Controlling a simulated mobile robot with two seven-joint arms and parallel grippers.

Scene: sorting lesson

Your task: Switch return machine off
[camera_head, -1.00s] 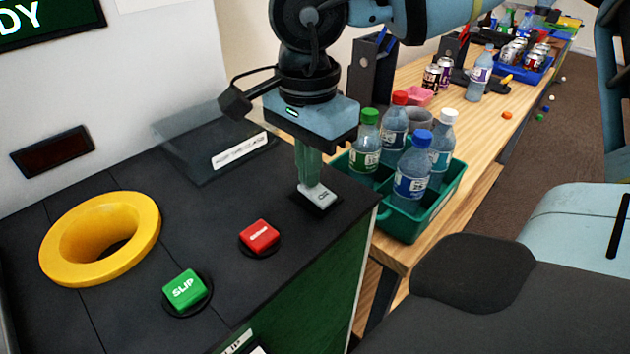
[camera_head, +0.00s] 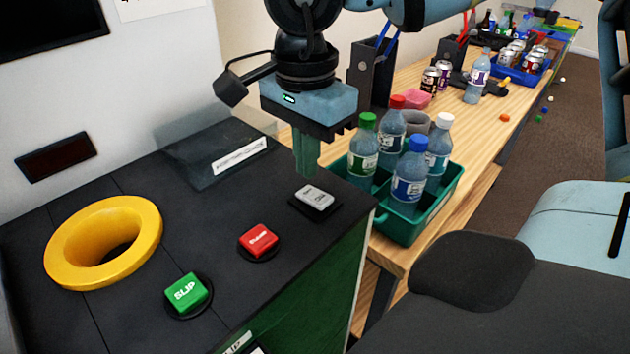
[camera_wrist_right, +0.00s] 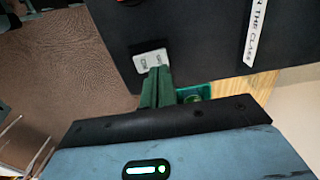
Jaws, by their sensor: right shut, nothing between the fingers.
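The return machine (camera_head: 90,200) has a dark top with a yellow ring opening (camera_head: 60,262), a green SLIP button (camera_head: 186,292), a red button (camera_head: 258,240) and a small grey-white switch (camera_head: 315,197) near its right edge. The machine's wall screen (camera_head: 45,25) is dark. My right gripper (camera_head: 306,172) is shut and empty, its green fingers just behind and above the switch. In the right wrist view, the fingertips (camera_wrist_right: 158,72) show close to the switch (camera_wrist_right: 150,60); I cannot tell whether they touch it. My left gripper is not in view.
A green crate (camera_head: 400,228) with several bottles stands on the wooden table just right of the machine. Cans, a pink tray and a blue crate (camera_head: 520,65) are farther back.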

